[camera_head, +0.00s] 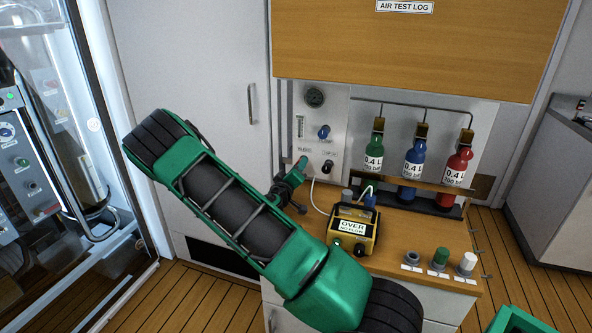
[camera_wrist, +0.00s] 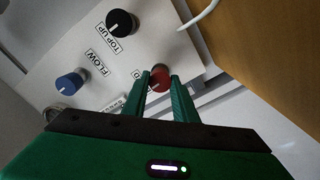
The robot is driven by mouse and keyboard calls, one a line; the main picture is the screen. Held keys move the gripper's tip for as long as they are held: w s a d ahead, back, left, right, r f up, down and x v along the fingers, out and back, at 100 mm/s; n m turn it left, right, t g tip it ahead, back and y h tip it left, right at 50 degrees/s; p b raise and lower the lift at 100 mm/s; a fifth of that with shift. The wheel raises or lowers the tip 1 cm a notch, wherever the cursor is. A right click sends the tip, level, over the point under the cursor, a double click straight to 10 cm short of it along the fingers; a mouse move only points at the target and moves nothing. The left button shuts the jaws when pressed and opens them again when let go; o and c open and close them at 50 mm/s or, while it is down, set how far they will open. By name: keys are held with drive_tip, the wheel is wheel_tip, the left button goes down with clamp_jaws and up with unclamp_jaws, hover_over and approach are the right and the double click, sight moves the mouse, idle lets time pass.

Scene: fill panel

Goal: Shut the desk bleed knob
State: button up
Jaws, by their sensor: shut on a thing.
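The fill panel (camera_head: 338,110) stands above the wooden desk. The red bleed knob (camera_wrist: 160,77) shows in the wrist view between my fingertips. My gripper (camera_wrist: 161,88) is shut on it, a green finger on either side. In the head view, my gripper (camera_head: 303,163) reaches the panel's lower left below the bleed label (camera_head: 305,149), and it hides the knob there. The print beside the red knob is partly covered by my fingers, so the knob's setting cannot be read.
A blue flow knob (camera_head: 324,132) and a black top up knob (camera_head: 327,167) sit close by. A yellow box (camera_head: 354,228) reading "OVER" stands on the desk. Caps (camera_head: 440,257) line the desk's front.

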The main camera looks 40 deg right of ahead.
drive_tip(key=shift+s+f+m, duration=0.1)
drive_tip(key=shift+f+m, duration=0.05)
drive_tip(key=shift+m, duration=1.05)
drive_tip(key=o, duration=1)
drive_tip(key=shift+o, duration=0.2)
drive_tip(key=v, duration=1)
drive_tip(key=shift+a, duration=0.35)
drive_tip(key=shift+s+d, duration=0.1)
drive_tip(key=shift+s, duration=0.05)
